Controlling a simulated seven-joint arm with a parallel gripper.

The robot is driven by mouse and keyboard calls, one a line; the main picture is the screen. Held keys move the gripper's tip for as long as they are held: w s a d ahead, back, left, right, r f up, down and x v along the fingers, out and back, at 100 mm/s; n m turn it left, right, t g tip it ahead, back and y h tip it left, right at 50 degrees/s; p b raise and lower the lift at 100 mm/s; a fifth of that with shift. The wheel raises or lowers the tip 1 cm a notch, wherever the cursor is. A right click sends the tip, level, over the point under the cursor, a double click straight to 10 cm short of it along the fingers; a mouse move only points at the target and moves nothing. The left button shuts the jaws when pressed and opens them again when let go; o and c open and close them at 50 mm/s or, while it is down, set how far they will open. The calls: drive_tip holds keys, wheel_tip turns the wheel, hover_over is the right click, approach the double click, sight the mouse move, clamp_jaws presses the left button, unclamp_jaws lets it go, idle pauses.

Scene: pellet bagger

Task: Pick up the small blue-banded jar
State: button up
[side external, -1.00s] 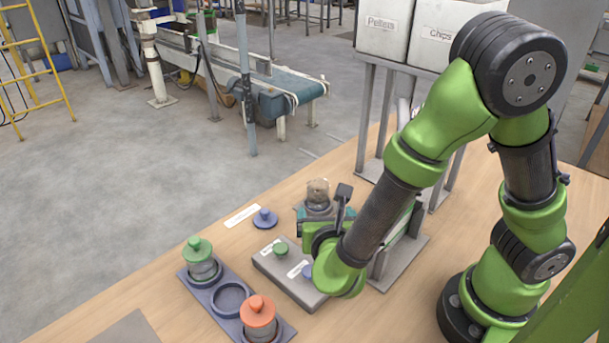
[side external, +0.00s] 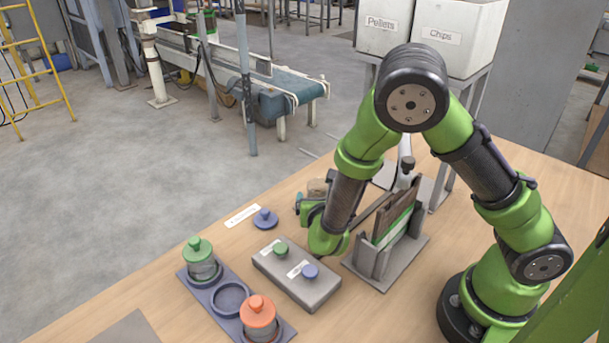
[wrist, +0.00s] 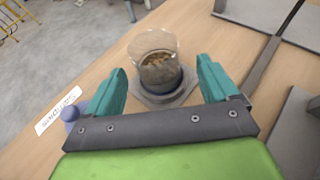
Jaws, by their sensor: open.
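The jar (wrist: 158,60) is clear glass with brown pellets inside and a dark blue band around its lower part. It stands upright and unlidded on a grey pad (wrist: 183,99) in the wrist view. In the side view only part of the jar (side external: 317,186) shows behind my gripper. My gripper (wrist: 159,72) is open, its teal fingers to the left and right of the jar in the wrist view. The jar's lower part appears between them; I see no contact. A blue knobbed lid (side external: 265,219) lies on the table, left of my gripper.
A grey box with green and blue knobs (side external: 297,279) stands in front. A tray (side external: 187,274) holds green-lidded and orange-lidded jars around an empty blue ring (side external: 230,299). A bag holder (side external: 385,264) stands close to the right of my gripper. A label strip (side external: 242,215) lies near the lid.

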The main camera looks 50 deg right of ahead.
drive_tip(key=x, duration=0.4)
drive_tip(key=shift+w, duration=0.25)
drive_tip(key=shift+c, duration=0.4)
drive_tip(key=c, duration=1.2)
drive_tip(key=shift+o, duration=0.2)
drive_tip(key=shift+r, duration=0.1)
